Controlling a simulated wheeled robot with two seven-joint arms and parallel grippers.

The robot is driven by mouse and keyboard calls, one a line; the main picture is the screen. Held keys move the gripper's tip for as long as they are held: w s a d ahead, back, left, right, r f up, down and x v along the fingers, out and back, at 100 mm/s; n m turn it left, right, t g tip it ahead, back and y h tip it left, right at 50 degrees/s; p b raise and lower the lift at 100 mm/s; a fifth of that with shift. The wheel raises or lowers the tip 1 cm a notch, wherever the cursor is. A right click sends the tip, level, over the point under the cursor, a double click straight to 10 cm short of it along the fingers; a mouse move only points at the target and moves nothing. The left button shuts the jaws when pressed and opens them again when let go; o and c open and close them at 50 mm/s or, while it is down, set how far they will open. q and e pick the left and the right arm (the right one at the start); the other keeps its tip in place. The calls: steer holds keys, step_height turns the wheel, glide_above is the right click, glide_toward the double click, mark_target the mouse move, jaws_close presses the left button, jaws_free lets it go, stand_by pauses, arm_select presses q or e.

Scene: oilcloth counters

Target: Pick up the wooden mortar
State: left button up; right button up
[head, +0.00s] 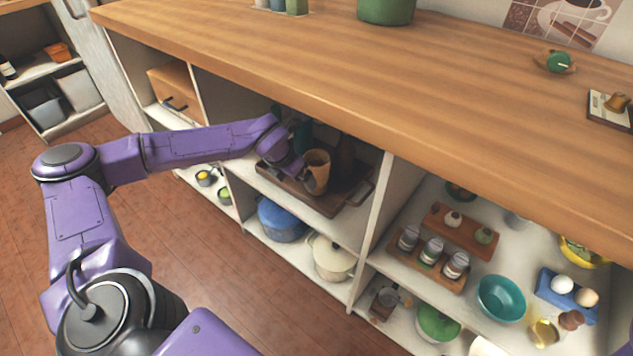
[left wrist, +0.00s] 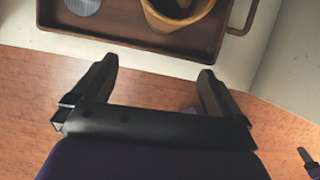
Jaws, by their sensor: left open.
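The wooden mortar (head: 317,170) is a tan, cup-like vessel standing on a brown tray (head: 328,208) in the upper shelf compartment under the counter. In the left wrist view the mortar (left wrist: 163,20) is cut off by the top edge, with a dark rounded thing, perhaps a pestle, in its mouth. My left gripper (left wrist: 158,68) is open and empty, its fingers pointing toward the tray's front edge, short of the mortar. In the head view my left wrist reaches into the compartment just left of the mortar, and its fingers are hard to make out.
A round grey thing (left wrist: 84,5) lies on the tray's left part. The wooden counter (head: 330,70) overhangs the compartment, and a white divider (head: 377,205) bounds it on the right. Pots stand on the shelf below.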

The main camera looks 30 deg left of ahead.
mark_target(318, 161)
arm_select(q)
steer(key=w, duration=0.6)
steer(key=shift+w+d, duration=0.15)
steer(key=shift+d, duration=0.05)
steer(key=w, duration=0.3)
steer(key=shift+d+b, duration=0.1)
steer(key=shift+b, duration=0.25)
steer(key=x, duration=0.3)
steer(key=shift+f, duration=0.1)
steer(key=c, duration=1.4)
